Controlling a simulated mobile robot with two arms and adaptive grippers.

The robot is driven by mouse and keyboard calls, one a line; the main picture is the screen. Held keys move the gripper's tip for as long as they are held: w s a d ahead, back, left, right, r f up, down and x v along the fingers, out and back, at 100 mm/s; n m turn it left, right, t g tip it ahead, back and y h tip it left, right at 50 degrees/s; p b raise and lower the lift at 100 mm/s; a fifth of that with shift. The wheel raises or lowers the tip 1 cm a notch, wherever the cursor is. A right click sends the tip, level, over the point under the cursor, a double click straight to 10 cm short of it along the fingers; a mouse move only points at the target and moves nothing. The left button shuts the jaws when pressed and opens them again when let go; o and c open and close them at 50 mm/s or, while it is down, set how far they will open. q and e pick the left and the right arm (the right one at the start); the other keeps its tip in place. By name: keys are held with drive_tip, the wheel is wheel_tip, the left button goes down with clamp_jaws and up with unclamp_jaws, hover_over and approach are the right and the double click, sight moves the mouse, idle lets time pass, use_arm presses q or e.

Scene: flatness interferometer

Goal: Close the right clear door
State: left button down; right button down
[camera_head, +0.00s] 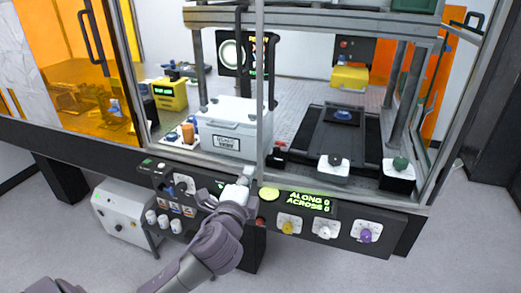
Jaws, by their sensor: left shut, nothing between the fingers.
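The right clear door (318,88) is a see-through panel at the front of the machine, right of the pale upright edge (260,100) in the middle. A dark vertical handle (272,72) shows near that edge. Whether the door is fully shut or slightly ajar cannot be told. My left gripper (245,178) is shut and empty at the front sill, just left of the upright's lower end. Contact with the door cannot be told. My right gripper is not in view.
The control panel (335,222) with a green display and several knobs lies below the sill, right of my left gripper. A white box (222,140) stands inside behind the glass. A black handle (88,38) is on the orange panel at left. Floor in front is clear.

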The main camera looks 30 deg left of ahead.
sight(261, 145)
use_arm(q)
drive_tip(key=p+x, duration=0.2)
drive_tip(key=x, duration=0.9)
drive_tip(key=shift+w+a+p, duration=0.1)
drive_tip(key=shift+w+p, duration=0.15)
drive_tip(key=shift+p, duration=0.15)
drive_tip(key=shift+f, duration=0.1)
drive_tip(key=shift+w, duration=0.1)
